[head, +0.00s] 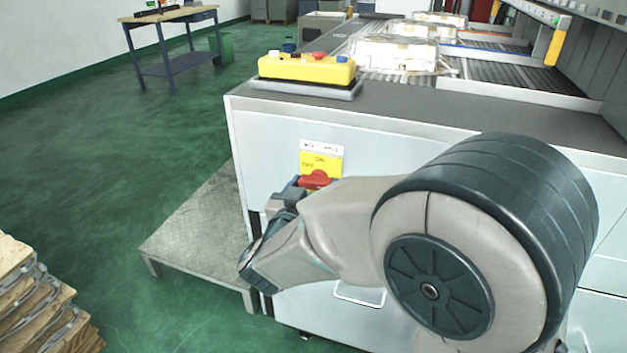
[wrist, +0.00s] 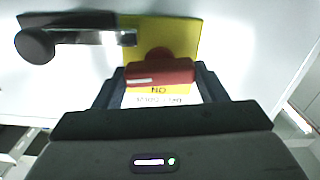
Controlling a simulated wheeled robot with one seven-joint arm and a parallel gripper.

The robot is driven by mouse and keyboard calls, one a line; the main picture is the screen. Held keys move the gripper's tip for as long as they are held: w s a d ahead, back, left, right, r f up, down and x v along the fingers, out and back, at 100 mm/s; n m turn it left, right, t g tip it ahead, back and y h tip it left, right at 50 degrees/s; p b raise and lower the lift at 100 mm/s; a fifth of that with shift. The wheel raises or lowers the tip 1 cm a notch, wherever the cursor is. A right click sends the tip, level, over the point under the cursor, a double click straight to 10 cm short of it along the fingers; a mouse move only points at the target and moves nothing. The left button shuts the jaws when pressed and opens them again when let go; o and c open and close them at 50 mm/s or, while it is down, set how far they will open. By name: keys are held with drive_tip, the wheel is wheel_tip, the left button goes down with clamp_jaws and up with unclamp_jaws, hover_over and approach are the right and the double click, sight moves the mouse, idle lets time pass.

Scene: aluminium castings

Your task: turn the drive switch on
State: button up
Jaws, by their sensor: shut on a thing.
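The drive switch has a red handle (head: 316,180) in front of a yellow plate (head: 321,163) on the pale cabinet front. The wrist view shows the red handle (wrist: 160,72) with its bar lying about level across the picture. The plate's "ON" lettering appears upside down there, beside the bar. My gripper (wrist: 157,82) is shut on the red handle, one dark finger at each end of the bar. In the head view my gripper (head: 302,188) reaches the cabinet front, and my wrist hides the lower part of the switch area.
A yellow control box (head: 306,68) with buttons sits on the cabinet's top corner. A black lever (wrist: 70,38) is beside the plate in the wrist view. A low grey platform (head: 198,235) stands left of the cabinet. Stacked boards (head: 35,300) are at lower left; green floor between is clear.

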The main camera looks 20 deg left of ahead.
drive_tip(key=n+p, duration=0.2)
drive_tip(key=p, duration=0.1)
drive_tip(key=shift+r+n+p, duration=0.3)
drive_tip(key=shift+n, duration=0.1)
drive_tip(key=n+p, duration=0.5)
drive_tip(key=p, duration=0.1)
drive_tip(key=n+p, duration=0.2)
drive_tip(key=p, duration=0.1)
drive_tip(key=n+p, duration=0.3)
drive_tip(key=shift+a+f+n, duration=0.15)
drive_tip(key=shift+n, duration=0.15)
drive_tip(key=shift+f+n+p, duration=0.2)
drive_tip(key=shift+n+p, duration=1.15)
drive_tip(key=shift+n, duration=0.15)
drive_tip(key=o, duration=1)
drive_tip(key=shift+f, duration=0.1)
